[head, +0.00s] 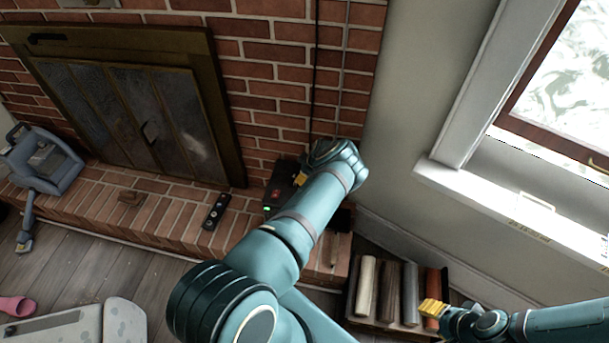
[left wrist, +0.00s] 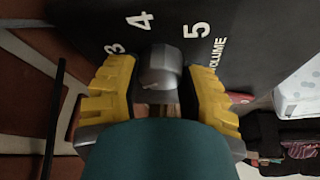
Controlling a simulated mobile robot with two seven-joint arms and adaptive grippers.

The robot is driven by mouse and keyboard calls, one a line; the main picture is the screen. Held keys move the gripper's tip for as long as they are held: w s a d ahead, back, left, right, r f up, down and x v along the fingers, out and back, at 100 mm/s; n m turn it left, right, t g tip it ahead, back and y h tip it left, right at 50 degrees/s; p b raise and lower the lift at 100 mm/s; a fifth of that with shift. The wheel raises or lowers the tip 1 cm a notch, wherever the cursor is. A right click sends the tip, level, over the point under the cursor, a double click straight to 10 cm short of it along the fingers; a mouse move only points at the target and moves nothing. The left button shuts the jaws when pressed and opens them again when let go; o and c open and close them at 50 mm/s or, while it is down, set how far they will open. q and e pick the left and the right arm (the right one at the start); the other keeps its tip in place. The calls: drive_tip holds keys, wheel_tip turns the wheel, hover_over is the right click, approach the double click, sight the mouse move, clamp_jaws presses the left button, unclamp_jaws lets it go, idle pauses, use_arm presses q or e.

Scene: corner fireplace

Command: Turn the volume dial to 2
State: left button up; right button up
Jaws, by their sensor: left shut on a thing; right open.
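A dark box (head: 277,192) with a red mark and a small green light stands on the brick hearth, partly hidden by my left arm. In the left wrist view its black panel (left wrist: 95,22) carries the white numbers 3, 4 and 5 and the word VOLUME. The grey volume dial (left wrist: 160,68) sits just below the 4 and 5. My left gripper (left wrist: 157,88) is shut on the dial, one yellow finger on each side. The 2 is not in view, and I cannot make out a pointer mark. My right gripper (head: 433,308) is open, far from the box.
A black remote (head: 215,211) lies on the hearth (head: 165,213) left of the box. A fireplace (head: 135,105) and brick wall stand behind. A crate of rolls (head: 360,312) is beside my right gripper. A window sill (head: 490,205) runs along the right wall.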

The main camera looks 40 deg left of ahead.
use_arm(q)
drive_tip(key=shift+d+f, duration=0.1)
drive_tip(key=shift+f, duration=0.05)
idle(0.3)
drive_tip(key=o, duration=1.2)
drive_tip(key=v, duration=1.2)
